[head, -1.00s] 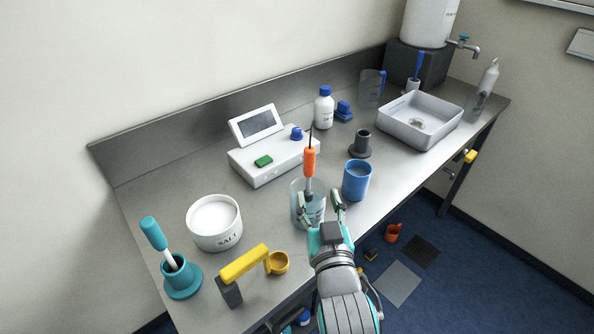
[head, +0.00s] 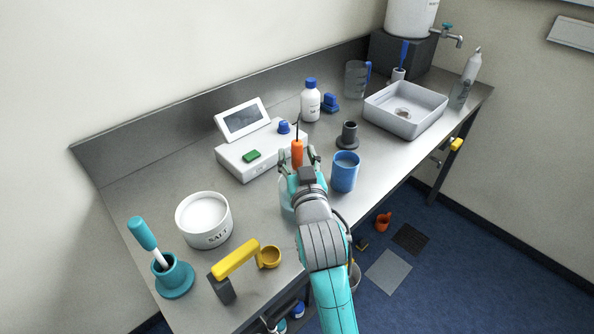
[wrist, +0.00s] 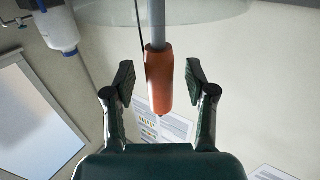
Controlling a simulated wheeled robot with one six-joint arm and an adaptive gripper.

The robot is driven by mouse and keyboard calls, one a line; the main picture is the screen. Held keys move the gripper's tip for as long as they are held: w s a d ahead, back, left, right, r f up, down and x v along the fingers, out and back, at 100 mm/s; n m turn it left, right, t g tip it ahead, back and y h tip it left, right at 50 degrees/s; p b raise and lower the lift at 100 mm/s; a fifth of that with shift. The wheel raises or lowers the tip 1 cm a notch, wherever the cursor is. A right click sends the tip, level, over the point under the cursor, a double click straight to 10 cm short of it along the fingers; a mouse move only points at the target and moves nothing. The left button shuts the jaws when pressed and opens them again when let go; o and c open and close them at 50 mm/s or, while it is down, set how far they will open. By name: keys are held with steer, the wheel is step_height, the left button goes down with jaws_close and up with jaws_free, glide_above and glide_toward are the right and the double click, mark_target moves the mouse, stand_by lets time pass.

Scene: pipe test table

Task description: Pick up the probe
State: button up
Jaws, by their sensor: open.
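The probe (head: 297,150) has an orange handle and a thin dark cable at its top, and stands upright in the head view. Its lower part is hidden behind my gripper there. The glass beaker (head: 286,203) around its foot is mostly covered by my arm. My gripper (head: 298,162) is open, with its fingers to the left and right of the probe. In the wrist view, the orange handle (wrist: 160,85) and grey shaft lie between the open fingers (wrist: 159,78), with a gap on each side.
A blue cup (head: 344,172) stands close to the right of my gripper. A white meter (head: 258,155) with a screen is behind the probe. A salt tub (head: 204,222), a yellow-handled scoop (head: 237,258) and a teal brush holder (head: 173,277) are at the left. A dark grey stand (head: 347,137) is behind the cup.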

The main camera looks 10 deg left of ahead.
steer(key=shift+w, duration=0.25)
jaws_close()
steer(key=shift+r, duration=0.15)
step_height(320, 180, up, 18)
stand_by(0.7)
